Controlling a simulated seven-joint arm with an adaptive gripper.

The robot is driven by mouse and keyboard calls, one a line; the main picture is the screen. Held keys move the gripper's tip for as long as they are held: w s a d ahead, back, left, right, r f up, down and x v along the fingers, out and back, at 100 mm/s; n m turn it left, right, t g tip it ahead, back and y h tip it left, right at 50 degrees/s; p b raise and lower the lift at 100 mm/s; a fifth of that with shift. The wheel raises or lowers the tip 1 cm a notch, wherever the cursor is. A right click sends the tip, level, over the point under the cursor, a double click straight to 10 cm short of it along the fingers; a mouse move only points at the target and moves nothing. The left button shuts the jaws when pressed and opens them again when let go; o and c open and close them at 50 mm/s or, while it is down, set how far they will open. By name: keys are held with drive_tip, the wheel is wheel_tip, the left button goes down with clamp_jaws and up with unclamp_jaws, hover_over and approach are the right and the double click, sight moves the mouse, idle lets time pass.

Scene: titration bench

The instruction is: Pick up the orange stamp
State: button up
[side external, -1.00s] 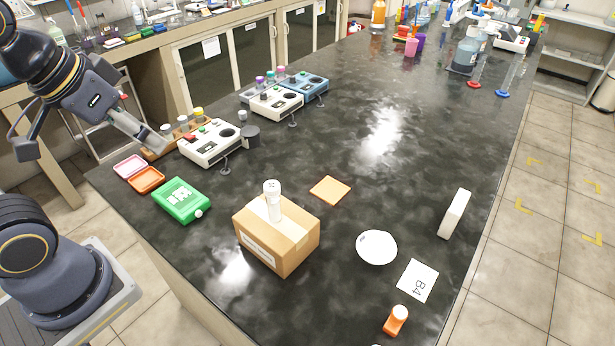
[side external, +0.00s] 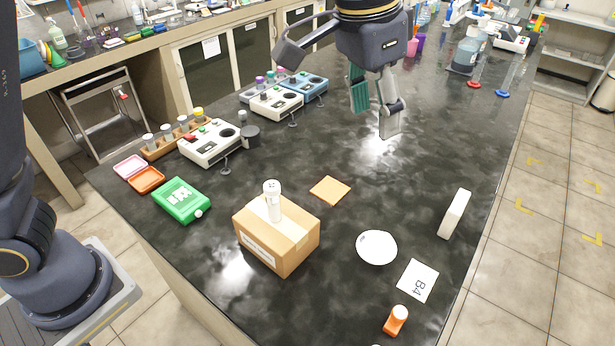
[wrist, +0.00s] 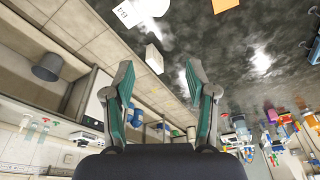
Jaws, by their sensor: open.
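The orange stamp (side external: 393,325) is a small orange block with a pale top, standing on the dark bench near the front edge in the side external view, just below the B4 card. My gripper (side external: 376,112) is open and empty, high above the far middle of the bench, well away from the stamp. In the wrist view my gripper (wrist: 160,78) shows its two teal-padded fingers spread apart with nothing between them. I cannot make out the stamp in the wrist view.
A cardboard box (side external: 290,240) bears a white bottle (side external: 272,205). An orange square (side external: 330,190) lies mid-bench. Instruments line the left edge.

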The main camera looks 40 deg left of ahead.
drive_tip(key=s+d+f+m+g, duration=0.2)
drive_tip(key=d+f, duration=0.6)
drive_tip(key=d, duration=0.2)
drive_tip(key=m+y, duration=0.1)
hover_over(400, 312)
drive_tip(key=f, duration=1.6)
drive_tip(key=shift+d, duration=0.3)
drive_tip(key=shift+a+f, duration=0.15)
drive_tip(key=shift+f, duration=1.45)
drive_tip(key=shift+a+f, duration=0.1)
drive_tip(key=shift+f, duration=1.5)
drive_tip(key=shift+c, duration=0.4)
clamp_jaws()
